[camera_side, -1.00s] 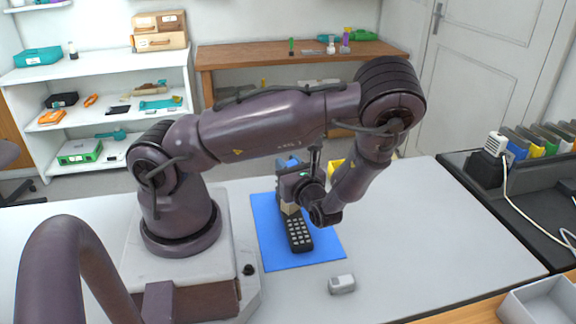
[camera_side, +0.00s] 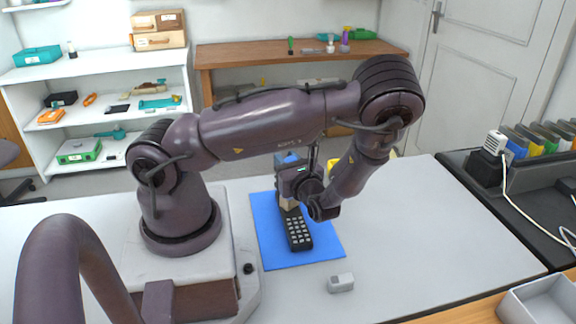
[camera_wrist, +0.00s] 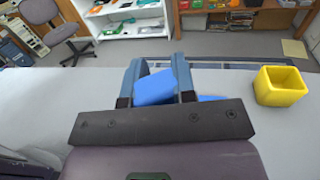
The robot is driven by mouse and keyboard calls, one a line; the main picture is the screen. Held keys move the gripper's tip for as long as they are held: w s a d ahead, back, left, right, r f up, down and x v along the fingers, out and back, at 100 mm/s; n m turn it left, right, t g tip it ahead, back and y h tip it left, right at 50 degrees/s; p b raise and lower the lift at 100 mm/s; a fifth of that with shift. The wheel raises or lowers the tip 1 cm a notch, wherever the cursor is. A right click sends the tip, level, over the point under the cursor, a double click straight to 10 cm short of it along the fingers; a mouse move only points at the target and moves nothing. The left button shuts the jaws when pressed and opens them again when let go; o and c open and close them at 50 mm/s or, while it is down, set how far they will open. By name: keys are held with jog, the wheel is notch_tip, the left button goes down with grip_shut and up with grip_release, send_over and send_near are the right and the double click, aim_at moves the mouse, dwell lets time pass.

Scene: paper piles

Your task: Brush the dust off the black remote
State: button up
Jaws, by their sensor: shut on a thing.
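The black remote (camera_side: 298,232) lies on a blue mat (camera_side: 327,248), its light keys facing up. My gripper (camera_wrist: 158,84) is shut on a blue-handled brush (camera_wrist: 155,87), whose blue end shows between the two fingers in the wrist view. In the side view, the brush's tan lower part (camera_side: 289,201) hangs down over the far end of the remote. I cannot tell whether the bristles touch it. No dust can be made out at this size. The remote is hidden in the wrist view.
A yellow open container (camera_wrist: 280,86) stands on the table, mostly behind my arm in the side view. A small pale block (camera_side: 341,283) lies in front of the mat. A grey tray (camera_side: 540,302) is at the lower right. The table right of the mat is clear.

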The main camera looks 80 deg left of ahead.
jog(key=shift+s+v, duration=0.25)
jog(key=shift+v, duration=0.85)
jog(key=shift+a, duration=0.6)
dwell(0.4)
jog(key=shift+r, duration=3.55)
